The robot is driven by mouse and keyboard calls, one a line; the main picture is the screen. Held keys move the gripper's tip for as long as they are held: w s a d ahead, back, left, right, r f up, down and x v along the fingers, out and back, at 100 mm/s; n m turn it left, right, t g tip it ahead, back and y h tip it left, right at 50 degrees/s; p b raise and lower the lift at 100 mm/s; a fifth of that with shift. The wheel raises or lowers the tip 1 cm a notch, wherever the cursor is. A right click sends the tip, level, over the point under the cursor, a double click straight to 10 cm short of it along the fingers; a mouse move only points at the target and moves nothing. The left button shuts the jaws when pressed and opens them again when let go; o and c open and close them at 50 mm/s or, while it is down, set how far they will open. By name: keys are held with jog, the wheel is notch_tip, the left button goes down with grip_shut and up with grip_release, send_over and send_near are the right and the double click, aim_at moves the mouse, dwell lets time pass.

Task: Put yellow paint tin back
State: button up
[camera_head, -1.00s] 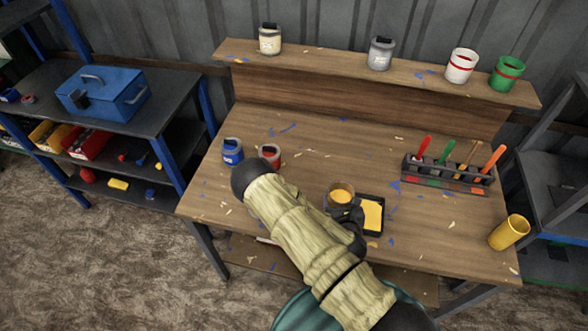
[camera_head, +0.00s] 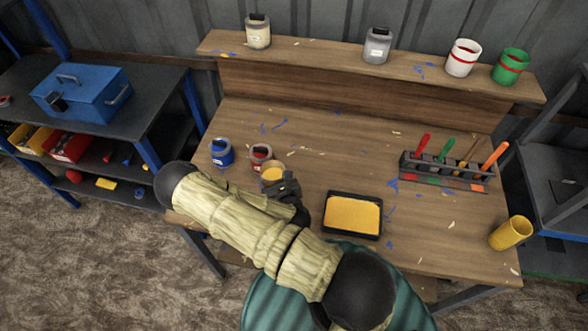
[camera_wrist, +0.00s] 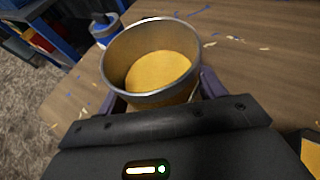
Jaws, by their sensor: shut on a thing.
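The yellow paint tin (camera_head: 272,174) is an open tin with yellow paint inside. My gripper (camera_head: 283,187) is shut on it, near the front left of the workbench. In the wrist view the tin (camera_wrist: 152,72) stands between the fingers, its rim facing the camera, paint level inside. I cannot tell whether its base touches the bench. A red tin (camera_head: 260,155) and a blue tin (camera_head: 221,152) stand on the bench just behind and left of it. The blue tin also shows in the wrist view (camera_wrist: 104,27). My arm hides part of the bench front.
A black tray of yellow paint (camera_head: 352,215) lies right of my gripper. The bench middle is clear.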

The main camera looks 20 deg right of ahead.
jog(key=shift+w+a, duration=0.2)
jog(key=shift+w, duration=0.1)
jog(key=shift+s+r, duration=0.1)
jog(key=shift+w+d, duration=0.1)
jog(key=shift+w, duration=0.25)
jog(key=w+d+r+m+g+h+b, duration=0.1)
jog(key=w+d+m+g+h+b, duration=0.1)
jog(key=d+m+g+h+b, duration=0.2)
jog(key=w+d+r+m+g+h+b, duration=0.1)
jog(key=d+m+g+h+b, duration=0.2)
jog(key=d+m+h+b, duration=0.4)
jog(key=d+m+h, duration=0.1)
jog(key=d+m, duration=0.1)
jog(key=d, duration=0.1)
jog(key=shift+w+d+r+g, duration=0.15)
jog(key=shift+w+d+g, duration=0.15)
jog(key=shift+w+g, duration=0.1)
